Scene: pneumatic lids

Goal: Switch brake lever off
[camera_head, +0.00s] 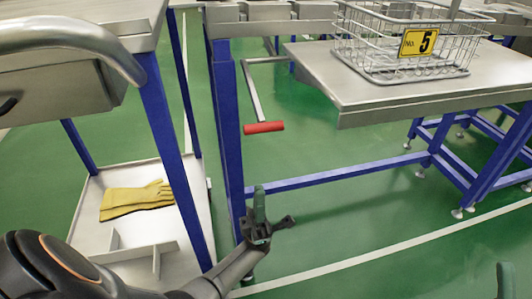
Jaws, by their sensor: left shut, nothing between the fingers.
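A bent metal lever with a red grip (263,127) hangs beside the blue post under the steel frame, in the middle of the head view. It is the only lever I can make out, and no label shows that it is the brake lever. My left gripper (259,202) is below the red grip, in front of the foot of the blue post. Its dark green fingers are shut together, pointing up, with nothing between them. A clear gap separates the fingers from the red grip. A dark green tip at the bottom right edge may belong to my right gripper.
A wire basket (405,55) with a yellow number 5 tag stands on the steel table (370,92) at the right. Yellow gloves (135,200) lie on a low shelf at the left, between blue legs. The green floor (370,220) is open at the lower right.

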